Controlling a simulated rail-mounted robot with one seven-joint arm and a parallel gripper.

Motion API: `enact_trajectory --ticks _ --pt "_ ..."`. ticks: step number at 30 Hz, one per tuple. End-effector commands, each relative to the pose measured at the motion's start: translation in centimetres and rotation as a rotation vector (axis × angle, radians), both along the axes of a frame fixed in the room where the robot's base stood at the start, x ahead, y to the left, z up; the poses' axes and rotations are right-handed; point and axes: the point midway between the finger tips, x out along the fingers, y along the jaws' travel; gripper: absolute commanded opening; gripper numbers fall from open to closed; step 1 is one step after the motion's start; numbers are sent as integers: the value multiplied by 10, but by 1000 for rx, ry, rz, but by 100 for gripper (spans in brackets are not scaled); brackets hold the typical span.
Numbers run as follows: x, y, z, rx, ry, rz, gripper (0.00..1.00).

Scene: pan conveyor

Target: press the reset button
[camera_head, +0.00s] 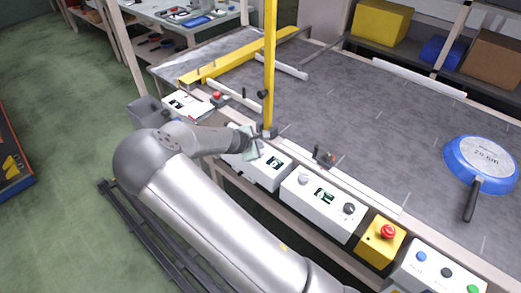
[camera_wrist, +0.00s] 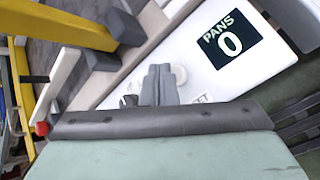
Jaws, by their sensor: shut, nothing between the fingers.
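The reset button appears to be the pale round button (camera_wrist: 181,74) on a white counter box (camera_wrist: 205,55) in the wrist view. My fingers partly cover it, and the label beneath shows only its last letters, "ET". The box's dark display (camera_wrist: 230,42) reads "PANS 0". My gripper (camera_wrist: 160,72) is shut and empty, its fingertips over or beside the button; I cannot tell whether they touch it. In the head view my gripper (camera_head: 253,152) is at the counter box (camera_head: 287,160), and my wrist hides the button.
To the right along the front edge are a white box with a knob (camera_head: 349,208), a yellow box with a red button (camera_head: 388,231) and a box with several buttons (camera_head: 440,268). A yellow post (camera_head: 269,70) rises close behind my gripper. A blue pan (camera_head: 480,164) lies at right.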

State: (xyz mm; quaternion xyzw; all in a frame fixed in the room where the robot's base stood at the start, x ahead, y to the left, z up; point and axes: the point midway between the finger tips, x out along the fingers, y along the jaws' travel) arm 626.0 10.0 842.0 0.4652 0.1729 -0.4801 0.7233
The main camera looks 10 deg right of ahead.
Motion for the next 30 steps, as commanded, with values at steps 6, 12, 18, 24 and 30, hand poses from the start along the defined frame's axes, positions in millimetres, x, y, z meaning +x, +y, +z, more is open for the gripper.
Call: enact_trajectory --ticks 6,12,18,24,30 --pt "0 0 2 0 0 0 0" --pt "0 0 5 0 -1 -1 0" --pt "0 0 23 2 -2 -1 0" --pt "0 0 43 0 -1 -1 0" --pt "0 0 53 0 -1 -1 0"
